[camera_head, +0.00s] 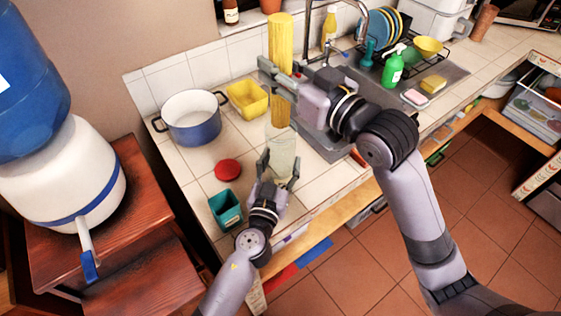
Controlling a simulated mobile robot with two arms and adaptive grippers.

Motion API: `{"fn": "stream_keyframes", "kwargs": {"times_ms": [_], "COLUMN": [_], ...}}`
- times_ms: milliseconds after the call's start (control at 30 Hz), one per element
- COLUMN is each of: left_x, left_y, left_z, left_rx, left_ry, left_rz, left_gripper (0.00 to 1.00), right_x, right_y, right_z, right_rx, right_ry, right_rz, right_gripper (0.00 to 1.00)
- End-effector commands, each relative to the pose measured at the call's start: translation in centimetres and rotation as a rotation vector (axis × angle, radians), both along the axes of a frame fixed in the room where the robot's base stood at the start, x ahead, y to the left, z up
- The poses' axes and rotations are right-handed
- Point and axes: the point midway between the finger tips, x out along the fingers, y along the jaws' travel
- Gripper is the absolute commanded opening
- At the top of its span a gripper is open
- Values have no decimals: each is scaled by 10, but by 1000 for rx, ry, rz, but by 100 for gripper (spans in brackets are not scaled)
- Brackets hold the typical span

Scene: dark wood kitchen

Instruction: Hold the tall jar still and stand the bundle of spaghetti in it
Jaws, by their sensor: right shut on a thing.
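The bundle of spaghetti (281,38) is a tall yellow bunch, standing nearly upright. My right gripper (277,75) is shut on it around its middle. The tall jar (282,152) is clear glass and stands on the tiled counter near its front edge. The bundle's lower end is at the jar's mouth; I cannot tell whether it is just inside, above or behind the rim. My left gripper (279,168) has one finger on each side of the jar, low down. Whether those fingers press on the glass is not clear.
A red lid (228,169), a teal container (226,208), a blue pot (191,118) and a yellow tub (247,99) stand left of the jar. The sink (335,146) is to the right, with a green bottle (393,68) and dish rack (413,45) beyond my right arm.

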Motion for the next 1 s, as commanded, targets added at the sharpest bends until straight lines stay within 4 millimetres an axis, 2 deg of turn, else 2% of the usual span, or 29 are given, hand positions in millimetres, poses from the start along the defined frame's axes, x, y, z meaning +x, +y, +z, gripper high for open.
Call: {"fn": "stream_keyframes", "kwargs": {"times_ms": [567,1000], "left_x": [0,0], "left_y": [0,0], "left_z": [0,0], "left_rx": [1,1], "left_ry": [1,1], "left_rz": [1,1], "left_gripper": [23,23], "right_x": [-1,-1], "right_y": [-1,-1], "right_z": [1,-16], "right_rx": [2,1], "right_ry": [-2,-1], "right_rz": [0,0], "right_gripper": [0,0]}}
